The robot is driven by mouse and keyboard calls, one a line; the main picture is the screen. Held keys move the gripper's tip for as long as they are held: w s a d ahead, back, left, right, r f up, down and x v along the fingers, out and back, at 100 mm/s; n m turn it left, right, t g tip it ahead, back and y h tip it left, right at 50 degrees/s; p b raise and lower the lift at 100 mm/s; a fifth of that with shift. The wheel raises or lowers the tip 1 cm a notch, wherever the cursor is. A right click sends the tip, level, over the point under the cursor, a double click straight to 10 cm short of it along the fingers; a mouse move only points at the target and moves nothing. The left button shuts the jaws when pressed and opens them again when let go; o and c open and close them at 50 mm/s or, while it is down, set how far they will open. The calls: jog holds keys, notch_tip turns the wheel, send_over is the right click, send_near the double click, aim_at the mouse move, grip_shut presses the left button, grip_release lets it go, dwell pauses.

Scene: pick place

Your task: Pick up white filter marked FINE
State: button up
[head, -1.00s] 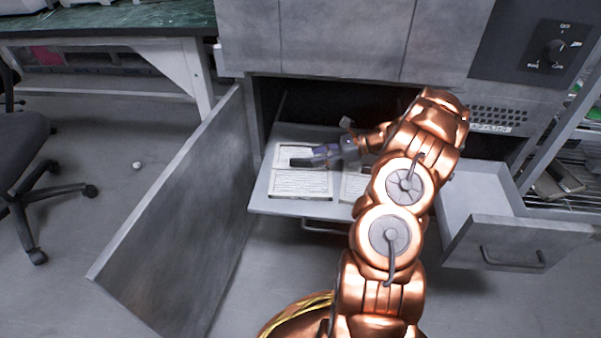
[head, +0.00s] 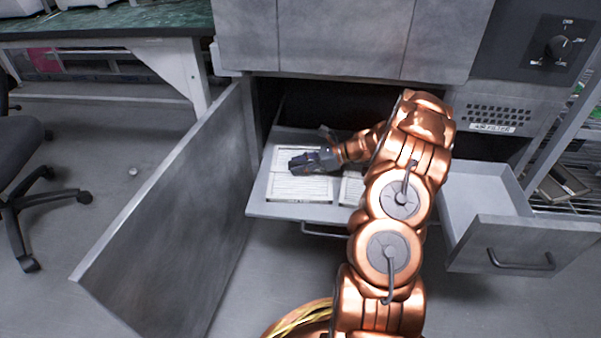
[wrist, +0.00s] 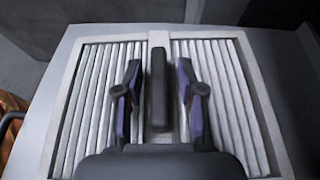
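A white pleated filter with a pale frame (wrist: 75,110) fills most of the wrist view, with a black bar-shaped handle (wrist: 158,95) upright along its middle. My gripper (wrist: 158,78) is open, one finger on each side of the handle, with gaps between. In the head view my gripper (head: 293,164) is over the rear left filter (head: 282,154) on the pulled-out shelf (head: 257,206). A second white filter (head: 300,190) lies in front of it, and a third (head: 352,190) is partly hidden behind my arm. No FINE marking is legible.
An open cabinet door (head: 165,220) stands at the left of the shelf. An open drawer (head: 515,240) juts out at the right. The dark cabinet opening (head: 325,100) is behind the filters. A green-topped bench (head: 120,18) and a chair (head: 22,185) are farther left.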

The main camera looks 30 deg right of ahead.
grip_shut()
jog(key=shift+r, duration=0.1)
dwell(0.3)
